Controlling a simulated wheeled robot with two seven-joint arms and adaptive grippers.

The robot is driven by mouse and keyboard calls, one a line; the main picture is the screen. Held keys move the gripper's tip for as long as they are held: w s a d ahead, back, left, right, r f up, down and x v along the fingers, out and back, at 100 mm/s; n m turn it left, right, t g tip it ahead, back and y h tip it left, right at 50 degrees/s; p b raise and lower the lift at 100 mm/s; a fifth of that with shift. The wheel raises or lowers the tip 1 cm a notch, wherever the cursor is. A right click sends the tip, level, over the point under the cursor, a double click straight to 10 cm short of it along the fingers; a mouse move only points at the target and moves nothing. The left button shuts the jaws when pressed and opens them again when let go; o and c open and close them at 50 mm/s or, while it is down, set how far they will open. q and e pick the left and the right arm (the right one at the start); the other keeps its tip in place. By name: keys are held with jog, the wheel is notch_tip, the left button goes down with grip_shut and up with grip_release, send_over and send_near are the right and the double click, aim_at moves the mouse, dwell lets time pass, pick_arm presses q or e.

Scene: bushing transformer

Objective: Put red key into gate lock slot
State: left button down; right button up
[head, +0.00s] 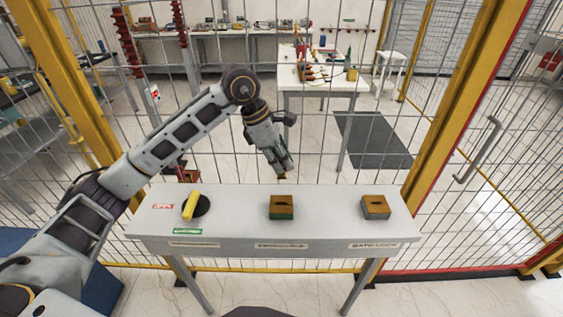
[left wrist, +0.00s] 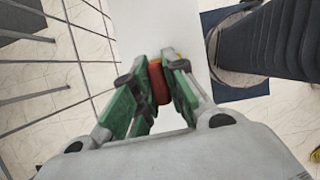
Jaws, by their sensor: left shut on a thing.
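My left gripper (head: 284,172) is shut on the red key (left wrist: 158,82), which shows as a small red-orange piece between the green fingertips in the left wrist view (left wrist: 160,70). In the head view the fingers point down, just above the middle block in the picture, and the key is barely visible. The gate lock (head: 376,207) is a brown and grey block with a dark slot in its top, at the right end of the grey table (head: 330,222), apart from the gripper. My right gripper is out of view.
A block with a brown top and green side (head: 281,207) stands mid-table, also slotted. A yellow handle (head: 190,205) on a black disc is at the left. A wire fence (head: 350,130) with yellow posts stands behind the table. Bare tabletop lies between the blocks.

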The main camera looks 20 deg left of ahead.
pick_arm(q)
jog(key=shift+r+p, duration=0.35)
jog(key=shift+r, duration=0.6)
jog(key=shift+f, duration=0.2)
